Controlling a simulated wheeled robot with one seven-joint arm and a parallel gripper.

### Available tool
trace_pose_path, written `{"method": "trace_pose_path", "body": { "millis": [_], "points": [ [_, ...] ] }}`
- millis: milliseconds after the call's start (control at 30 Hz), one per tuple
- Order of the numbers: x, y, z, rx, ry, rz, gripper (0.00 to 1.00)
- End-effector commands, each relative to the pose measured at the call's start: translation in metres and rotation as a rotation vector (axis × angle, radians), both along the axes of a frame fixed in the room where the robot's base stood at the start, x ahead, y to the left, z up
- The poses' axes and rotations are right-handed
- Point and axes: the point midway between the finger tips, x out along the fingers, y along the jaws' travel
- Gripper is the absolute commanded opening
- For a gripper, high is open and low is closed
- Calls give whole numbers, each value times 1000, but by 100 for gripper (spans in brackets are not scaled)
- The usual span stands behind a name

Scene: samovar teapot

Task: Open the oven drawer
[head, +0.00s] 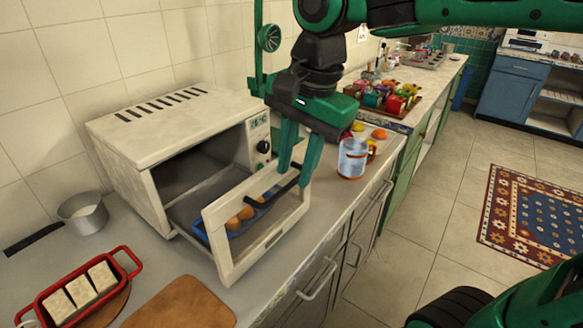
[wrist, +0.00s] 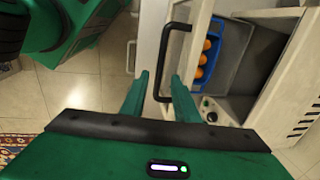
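The white oven (head: 170,135) stands on the counter against the tiled wall, and its drawer is pulled out. The drawer front (head: 263,240) carries a black bar handle (head: 262,200), which also shows in the wrist view (wrist: 164,62). A blue tray (head: 228,243) with several orange-brown round items lies inside the drawer, also visible in the wrist view (wrist: 213,50). My gripper (head: 296,175) is at the far end of the handle. In the wrist view, its fingers (wrist: 160,80) are apart, with the handle bar between them and gaps showing; whether either finger touches it is unclear.
A glass mug (head: 352,158) stands right of the drawer on the counter. A red dish (head: 80,290), a wooden board (head: 180,305) and a metal pot (head: 83,214) are on the left. Colourful items (head: 383,96) sit farther back. The floor (head: 420,225) beside the counter is clear.

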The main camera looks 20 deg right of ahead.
Motion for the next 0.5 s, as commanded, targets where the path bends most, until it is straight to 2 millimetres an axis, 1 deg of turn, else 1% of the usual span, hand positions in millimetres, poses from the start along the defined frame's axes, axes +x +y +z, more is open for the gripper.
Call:
{"method": "trace_pose_path", "body": {
  "millis": [300, 500],
  "points": [
    [-8, -6, 58, 3, -4, 3, 28],
    [-12, -9, 84, 1, -3, 3, 28]
  ]
}}
